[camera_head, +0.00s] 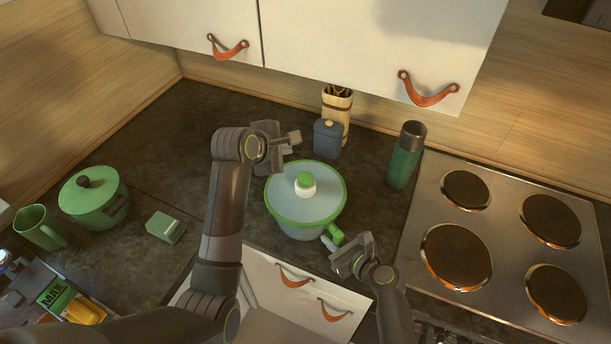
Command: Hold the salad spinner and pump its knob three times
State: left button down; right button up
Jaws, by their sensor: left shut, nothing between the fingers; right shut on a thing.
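The salad spinner (283,221) stands upright on the dark counter, with a green rim and a pale translucent lid. Its knob (306,180), white with a green top, rises from the middle of the lid. My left gripper (292,139) is shut and empty, behind and to the left of the knob and apart from it. My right gripper (333,246) is at the spinner's front right side, shut on its green and white side handle. The fingers partly hide that handle.
A green bottle (404,160) and a blue-grey canister (327,139) stand behind the spinner. The stove (495,268) is at right. A green pot (94,203), jug (43,228) and small green box (165,228) are at left. A drawer (318,287) with leather pulls is in front.

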pick_arm(q)
notch_tip(320, 180, up, 5)
jog(key=g+h, duration=0.2)
send_over(305, 177)
jog(key=shift+s+a+r, duration=0.15)
jog(key=shift+s+a, duration=0.2)
jog(key=shift+f, duration=4.45)
jog(key=shift+f, duration=0.4)
jog(key=shift+a+f, duration=0.1)
jog(key=shift+f, duration=1.1)
jog(key=shift+r, duration=1.6)
